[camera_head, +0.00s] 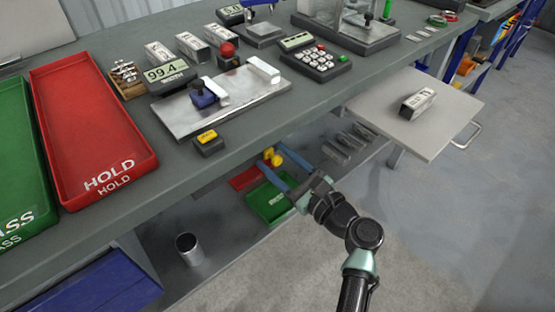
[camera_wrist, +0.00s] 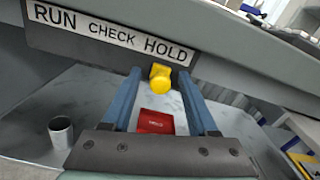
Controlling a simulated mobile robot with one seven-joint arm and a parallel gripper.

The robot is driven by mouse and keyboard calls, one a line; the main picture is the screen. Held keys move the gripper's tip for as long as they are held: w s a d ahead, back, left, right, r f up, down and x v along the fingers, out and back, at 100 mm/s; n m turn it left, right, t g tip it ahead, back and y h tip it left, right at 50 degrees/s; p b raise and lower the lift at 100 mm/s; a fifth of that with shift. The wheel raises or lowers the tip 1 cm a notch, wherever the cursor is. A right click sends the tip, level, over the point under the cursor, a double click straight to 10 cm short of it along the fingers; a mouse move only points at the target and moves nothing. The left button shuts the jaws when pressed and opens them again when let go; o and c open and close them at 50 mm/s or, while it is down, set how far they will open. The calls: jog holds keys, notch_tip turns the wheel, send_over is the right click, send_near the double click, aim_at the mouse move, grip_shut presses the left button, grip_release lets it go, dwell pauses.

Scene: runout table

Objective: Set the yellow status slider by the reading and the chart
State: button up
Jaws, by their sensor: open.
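The yellow status slider (camera_wrist: 160,80) is a knob below a plate (camera_wrist: 105,33) lettered RUN, CHECK, HOLD. It appears under the word HOLD. The slider also shows in the head view (camera_head: 273,156), below the bench's front edge. My gripper (camera_wrist: 160,74) is open, its two blue fingers to either side of the slider in the wrist view. I cannot tell whether the tips reach past the knob; no contact shows. In the head view, a display (camera_head: 164,73) reads 99.4. I cannot make out a chart.
On the bench are a red HOLD tray (camera_head: 92,140), a green tray (camera_head: 22,165), a metal plate (camera_head: 220,100) and a keypad (camera_head: 315,62). A lower shelf carries a metal cup (camera_head: 189,248) and a small green tray (camera_head: 270,203). Bench edge overhangs my gripper.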

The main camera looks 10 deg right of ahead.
jog(key=shift+s, duration=0.1)
jog(key=p+v, duration=0.2)
jog(key=v, duration=1)
jog(key=shift+s+d, duration=0.25)
jog(key=shift+s, duration=0.05)
